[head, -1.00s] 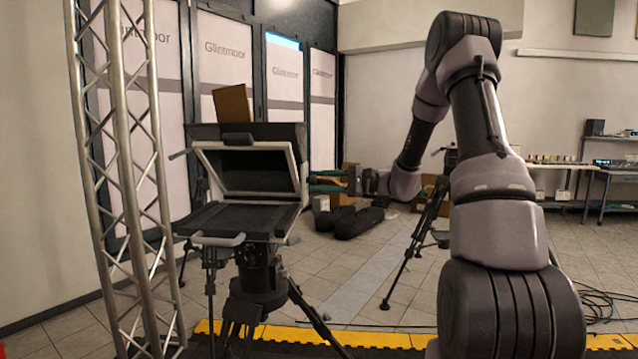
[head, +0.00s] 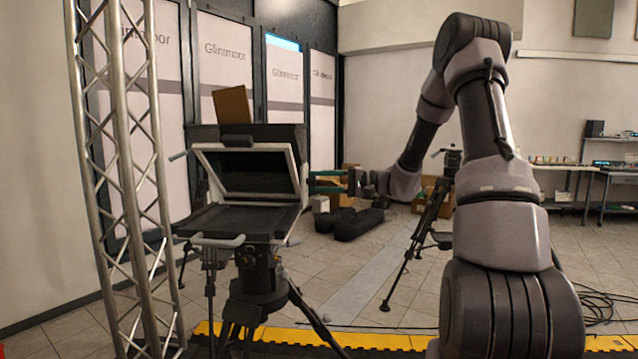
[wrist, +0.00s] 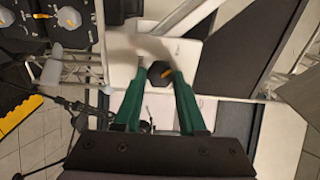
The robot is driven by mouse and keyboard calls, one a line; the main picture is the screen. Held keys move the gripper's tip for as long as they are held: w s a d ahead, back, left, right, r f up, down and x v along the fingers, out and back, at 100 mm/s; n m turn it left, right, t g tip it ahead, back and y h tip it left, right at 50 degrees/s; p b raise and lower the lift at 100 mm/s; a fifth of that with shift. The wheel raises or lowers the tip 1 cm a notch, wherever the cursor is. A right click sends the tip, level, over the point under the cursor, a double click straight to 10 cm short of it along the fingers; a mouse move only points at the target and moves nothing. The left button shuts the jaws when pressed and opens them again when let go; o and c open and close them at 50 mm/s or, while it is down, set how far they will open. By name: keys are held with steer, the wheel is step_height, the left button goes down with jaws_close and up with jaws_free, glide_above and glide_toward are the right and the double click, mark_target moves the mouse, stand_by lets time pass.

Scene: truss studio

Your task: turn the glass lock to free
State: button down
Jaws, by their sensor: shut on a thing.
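The teleprompter (head: 225,218) stands on a tripod at left centre in the head view, with its tilted framed glass (head: 249,173) facing me. My gripper (head: 318,182) has green fingers and is at the right side of that frame. The knob's sides are partly hidden by the fingertips. The head view does not show the knob clearly.
A metal truss (head: 125,170) stands left of the teleprompter. Another tripod (head: 425,225) stands behind my arm. A grey knob with a yellow mark (wrist: 68,20) shows at the upper left of the wrist view. A yellow and black floor strip (head: 375,340) runs across the front.

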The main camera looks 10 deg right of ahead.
stand_by(0.3)
steer(key=shift+c, duration=2.3)
jaws_free()
steer(key=shift+d, duration=0.15)
steer(key=v, duration=1)
steer(key=shift+s+d, duration=0.15)
steer(key=shift+d, duration=0.15)
